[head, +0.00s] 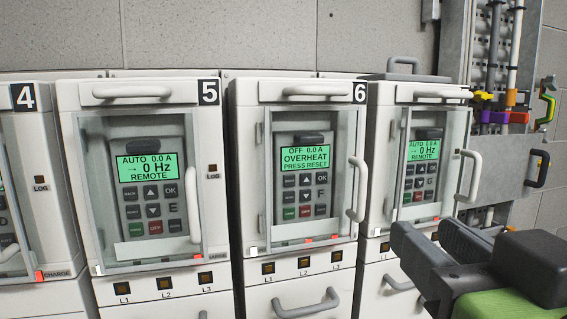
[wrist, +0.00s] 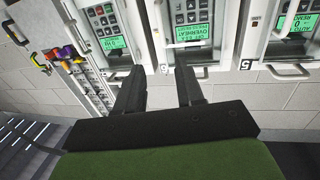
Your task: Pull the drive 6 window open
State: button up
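The drive 6 window (head: 264,180) is a clear panel in a pale frame on the middle cabinet, and it looks closed. Its upright light-grey handle (head: 356,190) is on the right side. Behind the window, a keypad with a green screen (head: 306,158) reads OFF, OVERHEAT, PRESS RESET. This screen also shows upside down in the wrist view (wrist: 194,33). My gripper (head: 424,232) is open and empty at the lower right, to the right of and below the handle in the head view. Both dark fingers (wrist: 159,76) show in the wrist view with a gap between them.
The drive 5 cabinet (head: 70,110) stands to the left, and an unlabelled drive cabinet (head: 383,115) to the right has a similar window handle (head: 475,178). A lower drawer handle (head: 306,304) sticks out below drive 6. A grey panel with coloured connectors (head: 500,117) is at the far right.

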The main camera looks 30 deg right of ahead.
aim_at(364, 188)
jog(key=p+x, duration=0.3)
jog(key=x, duration=1)
jog(key=shift+w+a, duration=0.1)
jog(key=shift+w, duration=0.2)
jog(key=shift+w+d+f, duration=0.1)
jog(key=shift+w+d, duration=0.2)
jog(key=shift+w, duration=0.3)
jog(key=shift+s, duration=0.15)
grip_shut()
